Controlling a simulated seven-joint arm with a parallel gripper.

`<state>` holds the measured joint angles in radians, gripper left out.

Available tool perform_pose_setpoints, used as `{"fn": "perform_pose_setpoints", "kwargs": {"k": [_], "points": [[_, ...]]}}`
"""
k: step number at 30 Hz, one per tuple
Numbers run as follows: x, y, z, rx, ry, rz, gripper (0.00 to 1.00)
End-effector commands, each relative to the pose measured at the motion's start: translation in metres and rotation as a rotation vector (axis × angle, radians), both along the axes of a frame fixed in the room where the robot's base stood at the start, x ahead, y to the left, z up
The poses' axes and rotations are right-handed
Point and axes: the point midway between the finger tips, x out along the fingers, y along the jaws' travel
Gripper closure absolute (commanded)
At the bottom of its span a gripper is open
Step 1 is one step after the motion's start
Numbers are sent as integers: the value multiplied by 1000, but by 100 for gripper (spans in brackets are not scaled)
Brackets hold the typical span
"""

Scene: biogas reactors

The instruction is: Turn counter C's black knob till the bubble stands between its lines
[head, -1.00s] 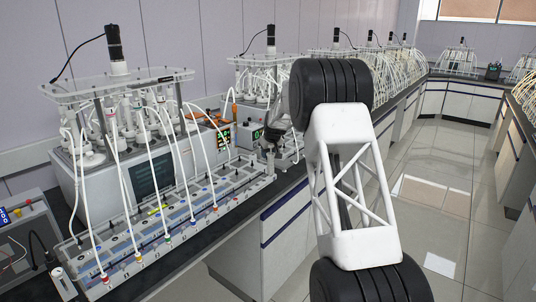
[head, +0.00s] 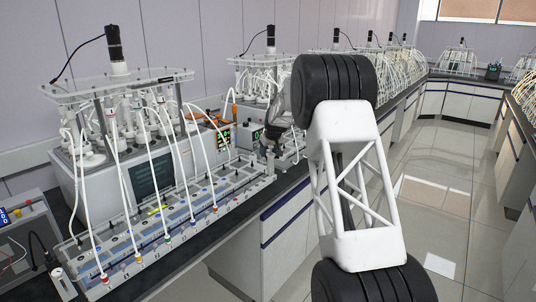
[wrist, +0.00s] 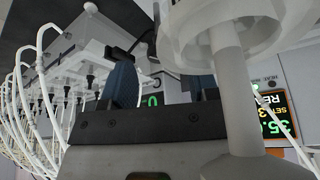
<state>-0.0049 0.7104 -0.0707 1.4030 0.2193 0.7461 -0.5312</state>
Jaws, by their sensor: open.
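A long counter unit (head: 165,238) lies along the bench in the head view, with a row of cells and coloured tube fittings. I cannot tell which cell is counter C, and its black knob and bubble are too small or hidden. My gripper (head: 273,132) is above the far end of the unit, partly hidden by my arm. In the wrist view my gripper (wrist: 163,88) is open, with two dark blue fingers apart and nothing seen held between them. A white stem with a wide disc (wrist: 228,75) covers part of the right finger.
A reactor rig (head: 120,87) with many white tubes stands behind the unit, and a second rig (head: 262,75) is further along. The floor aisle (head: 430,200) is clear.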

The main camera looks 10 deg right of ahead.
Motion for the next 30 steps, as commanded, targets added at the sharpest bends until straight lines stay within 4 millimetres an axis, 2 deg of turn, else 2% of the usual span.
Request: {"fn": "perform_pose_setpoints", "kwargs": {"k": [9,15,30], "points": [[-13,-6,35,0,-1,0,45],[-19,-8,51,0,0,0,45],[-22,-9,56,0,0,0,45]]}}
